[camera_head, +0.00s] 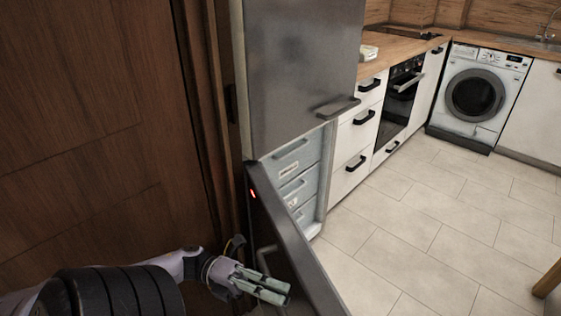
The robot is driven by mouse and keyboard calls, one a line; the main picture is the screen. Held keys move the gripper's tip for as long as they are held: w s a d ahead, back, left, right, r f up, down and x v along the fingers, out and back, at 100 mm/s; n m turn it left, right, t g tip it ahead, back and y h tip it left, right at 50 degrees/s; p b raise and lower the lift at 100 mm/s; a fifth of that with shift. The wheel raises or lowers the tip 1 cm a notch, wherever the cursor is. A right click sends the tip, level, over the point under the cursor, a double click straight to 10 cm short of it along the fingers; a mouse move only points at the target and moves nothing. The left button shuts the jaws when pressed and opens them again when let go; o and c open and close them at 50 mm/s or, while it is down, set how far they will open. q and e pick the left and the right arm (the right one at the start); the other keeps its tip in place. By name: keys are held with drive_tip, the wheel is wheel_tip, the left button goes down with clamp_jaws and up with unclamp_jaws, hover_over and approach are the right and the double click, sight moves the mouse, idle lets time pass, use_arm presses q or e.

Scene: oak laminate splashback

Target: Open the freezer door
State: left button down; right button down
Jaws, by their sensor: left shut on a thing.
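The freezer door (292,232) is the dark lower door of the tall fridge-freezer, and it stands open, swung out toward me. Behind it the pale freezer drawers (296,160) show in the lower compartment. The freezer door handle (264,256) is on the outer face of the door, partly hidden. My left gripper (268,292) is at the bottom of the view, against the outer face by the handle. Its fingers are closed on the handle, though the contact itself is hard to see. My right gripper is not in view.
The upper fridge door (300,75) is closed, with its handle (338,108) at lower right. A brown wooden panel (90,130) stands close on the left. White drawers (357,135), an oven (400,95) and a washing machine (478,97) line the back.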

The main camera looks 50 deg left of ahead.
use_arm(q)
drive_tip(key=shift+s, duration=0.1)
drive_tip(key=c, duration=1.9)
unclamp_jaws()
drive_tip(key=shift+a, duration=0.1)
drive_tip(key=shift+c, duration=0.2)
drive_tip(key=shift+o, duration=1.2)
drive_tip(key=shift+s+a, duration=0.2)
drive_tip(key=shift+s, duration=0.05)
drive_tip(key=shift+o, duration=0.7)
drive_tip(key=shift+w+d, duration=0.1)
drive_tip(key=shift+w, duration=0.05)
drive_tip(key=v, duration=0.7)
drive_tip(key=shift+a, duration=0.2)
drive_tip(key=shift+f, duration=0.15)
